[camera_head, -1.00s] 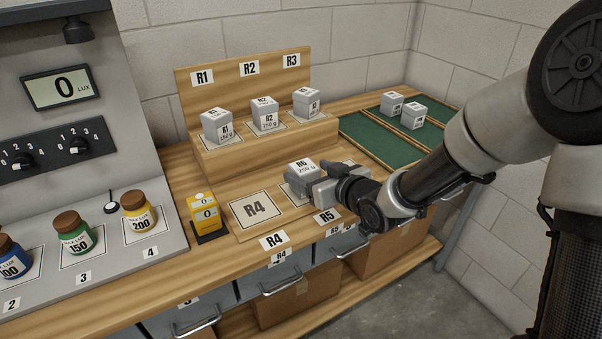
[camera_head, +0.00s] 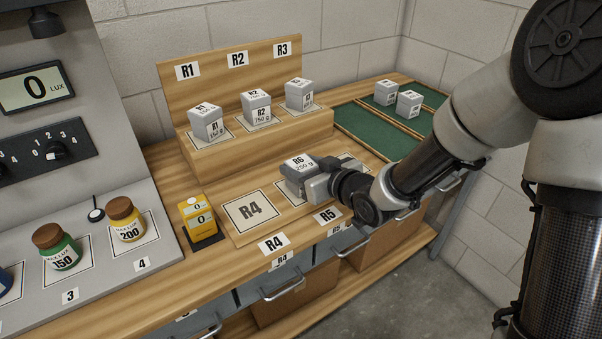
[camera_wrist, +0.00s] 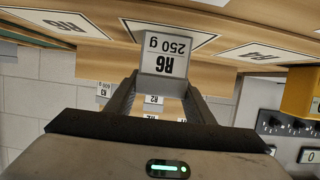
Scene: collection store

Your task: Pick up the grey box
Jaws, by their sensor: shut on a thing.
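The grey box (camera_head: 299,163) has a white label reading R6, 250 g. It is between the fingers of my gripper (camera_head: 302,184) over the front of the wooden bench, by the card behind the R5 label. In the wrist view its labelled face (camera_wrist: 165,48) sits between the two fingertips (camera_wrist: 160,88), one at each side. My gripper is shut on it. The gripper hides part of the box and the card below. How far the box is above the bench is hard to tell.
Similar boxes R1 (camera_head: 207,124), R2 (camera_head: 257,108) and R3 (camera_head: 299,95) stand on a raised wooden step behind. Two more boxes stand on a green mat (camera_head: 365,131). A yellow block (camera_head: 197,217) stands left of the bare R4 card (camera_head: 251,211).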

